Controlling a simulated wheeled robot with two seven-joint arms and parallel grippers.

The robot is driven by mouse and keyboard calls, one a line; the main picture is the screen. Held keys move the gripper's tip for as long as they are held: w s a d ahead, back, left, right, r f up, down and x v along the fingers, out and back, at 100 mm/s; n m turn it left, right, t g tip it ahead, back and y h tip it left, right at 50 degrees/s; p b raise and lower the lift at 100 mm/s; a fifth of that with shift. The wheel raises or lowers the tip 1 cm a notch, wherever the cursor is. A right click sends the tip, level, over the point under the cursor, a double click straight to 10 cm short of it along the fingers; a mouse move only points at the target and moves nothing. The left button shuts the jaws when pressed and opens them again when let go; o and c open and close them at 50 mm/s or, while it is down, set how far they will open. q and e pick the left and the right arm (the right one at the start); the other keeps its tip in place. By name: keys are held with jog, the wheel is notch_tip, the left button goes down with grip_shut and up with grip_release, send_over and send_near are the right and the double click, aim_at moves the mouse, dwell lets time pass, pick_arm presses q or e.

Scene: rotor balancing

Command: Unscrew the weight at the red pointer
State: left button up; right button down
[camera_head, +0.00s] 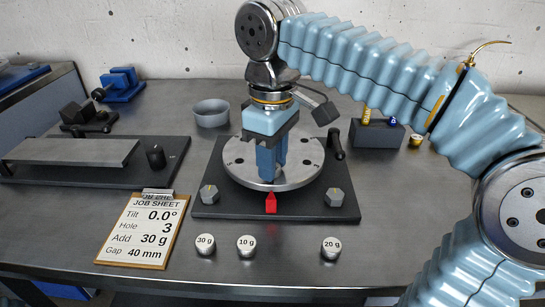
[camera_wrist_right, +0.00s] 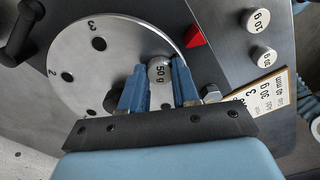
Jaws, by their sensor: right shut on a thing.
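The round steel rotor disc (camera_head: 308,170) with numbered holes lies on a black base plate (camera_head: 230,208); the disc also shows in the wrist view (camera_wrist_right: 75,65). The red pointer (camera_head: 271,203) stands at the disc's front edge, also in the wrist view (camera_wrist_right: 194,37). My right gripper (camera_head: 271,176) points down over the disc near the pointer. In the wrist view, its blue fingers (camera_wrist_right: 160,85) are shut on a weight marked 50 g (camera_wrist_right: 158,71), near the rim on the pointer's side. The fingers hide this weight in the head view. My left gripper is out of view.
Loose weights of 30 g (camera_head: 205,244), 10 g (camera_head: 246,245) and 20 g (camera_head: 331,247) stand in front of the plate. A job sheet (camera_head: 150,232) lies left of them. A grey bowl (camera_head: 211,112) and a dark block (camera_head: 377,133) stand behind. A black handle (camera_head: 335,142) rises at right.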

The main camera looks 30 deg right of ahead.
jog(key=n, duration=1.3)
jog(key=shift+n, duration=0.7)
jog(key=n, duration=0.5)
jog(key=shift+r, duration=0.1)
jog(key=n, duration=0.7)
jog(key=shift+r, duration=0.1)
jog(key=shift+r, duration=0.15)
